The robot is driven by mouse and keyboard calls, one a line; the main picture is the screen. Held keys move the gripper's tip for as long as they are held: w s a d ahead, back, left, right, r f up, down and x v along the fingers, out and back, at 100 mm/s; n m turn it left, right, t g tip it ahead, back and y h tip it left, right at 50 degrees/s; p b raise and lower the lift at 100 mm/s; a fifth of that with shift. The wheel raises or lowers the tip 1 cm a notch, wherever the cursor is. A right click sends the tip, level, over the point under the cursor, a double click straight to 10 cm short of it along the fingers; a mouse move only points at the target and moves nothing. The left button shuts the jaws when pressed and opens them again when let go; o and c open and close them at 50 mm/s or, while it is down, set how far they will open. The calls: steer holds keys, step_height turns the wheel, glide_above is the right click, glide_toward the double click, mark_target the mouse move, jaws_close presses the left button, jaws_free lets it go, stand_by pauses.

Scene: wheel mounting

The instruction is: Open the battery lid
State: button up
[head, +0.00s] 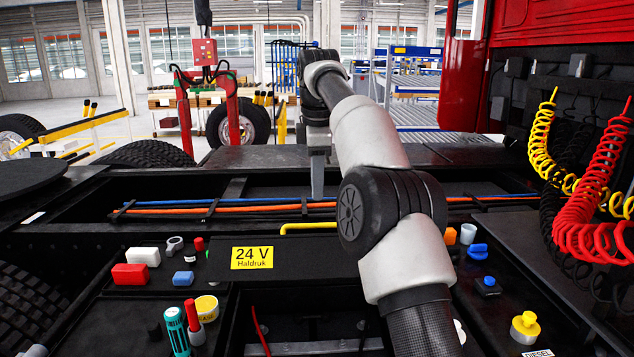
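The battery lid (310,260) is a black panel in the middle of the head view, with a yellow "24 V Haldruk" label (252,257) on it. A yellow bar-like handle (308,227) shows at its far edge. The lid looks shut. My gripper (318,190) points down beyond the handle, above the chassis and its cable run, and appears apart from the lid. I see it side-on as one narrow shape, so its opening cannot be judged. My arm hides the right end of the lid.
Blue and orange cables (235,208) cross the chassis behind the lid. Several small items, including a red block (130,274) and a teal cylinder (176,330), lie left of it. A yellow-capped part (525,327) is at right. Coiled red hoses (600,190) hang at far right.

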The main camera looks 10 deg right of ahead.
steer(key=shift+s+a+f, duration=0.15)
steer(key=c, duration=0.6)
steer(key=s+a+f+h+b, duration=0.1)
steer(key=s+b, duration=0.1)
steer(key=s+a+n+t+h+b, duration=0.1)
steer(key=s+b, duration=0.1)
steer(key=s+a+f+t+h+b, duration=0.1)
steer(key=s+h+b, duration=0.1)
steer(key=s, duration=0.1)
steer(key=shift+f+n, duration=0.3)
steer(key=shift+f, duration=0.05)
jaws_close()
steer(key=s+a+f+n+t+y+b, duration=0.2)
steer(key=s+a+f+n+t+b, duration=0.2)
steer(key=s+f+n+t+b, duration=0.5)
steer(key=s+a+f+n+t+y+b, duration=0.3)
steer(key=s+f+n, duration=0.35)
steer(key=s, duration=0.65)
steer(key=w+h+p, duration=0.1)
steer(key=w, duration=1.2)
steer(key=shift+w+r+n+p, duration=0.2)
steer(key=shift+r+n+p, duration=0.1)
steer(key=shift+r+n, duration=0.15)
